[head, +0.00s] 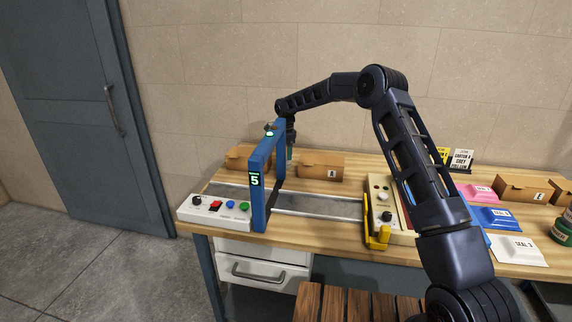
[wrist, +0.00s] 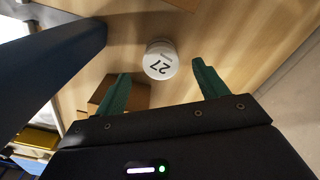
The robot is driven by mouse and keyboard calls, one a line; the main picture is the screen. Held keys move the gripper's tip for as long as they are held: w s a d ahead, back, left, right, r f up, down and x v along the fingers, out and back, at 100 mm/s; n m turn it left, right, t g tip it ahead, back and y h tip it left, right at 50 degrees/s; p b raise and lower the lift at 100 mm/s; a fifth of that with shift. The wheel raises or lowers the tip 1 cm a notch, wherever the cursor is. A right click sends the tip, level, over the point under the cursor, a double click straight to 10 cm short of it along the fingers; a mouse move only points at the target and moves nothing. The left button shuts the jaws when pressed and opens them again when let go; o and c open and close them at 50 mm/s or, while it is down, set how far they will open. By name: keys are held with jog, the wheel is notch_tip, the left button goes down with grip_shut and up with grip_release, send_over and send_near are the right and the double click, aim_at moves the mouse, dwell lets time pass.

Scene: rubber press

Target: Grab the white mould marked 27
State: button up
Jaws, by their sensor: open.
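The white mould marked 27 (wrist: 160,62) is a round white piece standing on the wooden table in the wrist view. My gripper (wrist: 160,84) is open, with its two green fingers on either side of the line to the mould. The mould shows beyond and between the fingertips, and nothing is held. In the head view my gripper (head: 290,152) points down behind the blue frame, near the back of the table. I cannot make out the mould in the head view.
A blue frame (head: 259,190) showing 5 stands close to my gripper, over a grey track (head: 325,207). Cardboard boxes stand nearby, one (head: 320,166) right of my gripper. A control panel (head: 214,210) is at front left. Coloured seal packets, including a white one (head: 518,250), lie right.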

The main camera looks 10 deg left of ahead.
jog(key=shift+f, duration=2.6)
jog(key=c, duration=1.2)
jog(key=shift+r, duration=0.15)
